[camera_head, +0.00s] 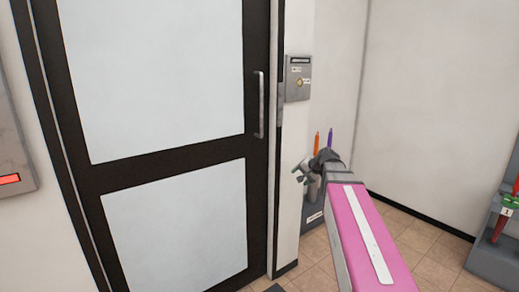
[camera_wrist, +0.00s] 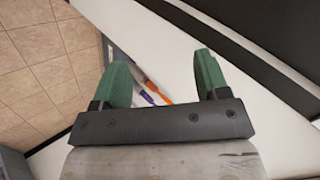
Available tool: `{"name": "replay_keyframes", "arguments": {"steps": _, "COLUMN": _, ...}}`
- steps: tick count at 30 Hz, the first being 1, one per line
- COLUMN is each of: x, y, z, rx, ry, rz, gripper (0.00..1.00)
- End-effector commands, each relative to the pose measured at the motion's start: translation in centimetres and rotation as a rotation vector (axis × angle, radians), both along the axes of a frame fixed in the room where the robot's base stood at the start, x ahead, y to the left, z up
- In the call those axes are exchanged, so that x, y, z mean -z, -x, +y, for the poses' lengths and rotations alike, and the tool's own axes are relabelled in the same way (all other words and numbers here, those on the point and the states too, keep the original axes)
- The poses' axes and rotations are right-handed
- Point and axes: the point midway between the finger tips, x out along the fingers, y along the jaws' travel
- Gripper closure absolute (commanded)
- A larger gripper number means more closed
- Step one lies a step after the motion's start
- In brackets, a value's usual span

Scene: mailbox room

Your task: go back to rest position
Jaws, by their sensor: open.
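My gripper (camera_wrist: 161,85) is open in the wrist view, with its two green fingers apart and nothing held between them. In the head view my pink arm reaches from the lower right toward the wall beside the door, and my gripper (camera_head: 305,172) is at its far end, small and partly hidden by the wrist. An orange pen-like object (camera_head: 317,142) and a purple one (camera_head: 330,139) stand upright just behind the wrist. They also show beyond the open fingers in the wrist view, the orange one (camera_wrist: 158,93) and the purple one (camera_wrist: 146,97).
A closed dark-framed door (camera_head: 170,165) with pale panels and a vertical handle (camera_head: 259,105) fills the left. A grey wall box (camera_head: 298,78) hangs right of it. A grey holder (camera_head: 312,218) stands below my wrist. A grey unit (camera_head: 495,250) is at the right edge. Tiled floor (camera_head: 415,235) is clear.

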Motion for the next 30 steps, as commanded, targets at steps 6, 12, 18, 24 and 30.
{"name": "replay_keyframes", "arguments": {"steps": 6, "x": 9.6, "y": 6.1, "z": 0.8, "rx": -0.122, "ry": 0.209, "rz": 0.142, "gripper": 0.32}}
{"name": "replay_keyframes", "arguments": {"steps": 12, "x": 16.7, "y": 12.1, "z": 0.7, "rx": -0.251, "ry": 0.394, "rz": 0.27, "gripper": 0.32}}
{"name": "replay_keyframes", "arguments": {"steps": 18, "x": 21.9, "y": 17.8, "z": 0.1, "rx": -0.381, "ry": 0.553, "rz": 0.387, "gripper": 0.32}}
{"name": "replay_keyframes", "arguments": {"steps": 24, "x": 24.3, "y": 20.9, "z": -0.5, "rx": -0.455, "ry": 0.64, "rz": 0.451, "gripper": 0.32}}
{"name": "replay_keyframes", "arguments": {"steps": 30, "x": 24.6, "y": 21.3, "z": -0.6, "rx": -0.469, "ry": 0.655, "rz": 0.461, "gripper": 0.32}}
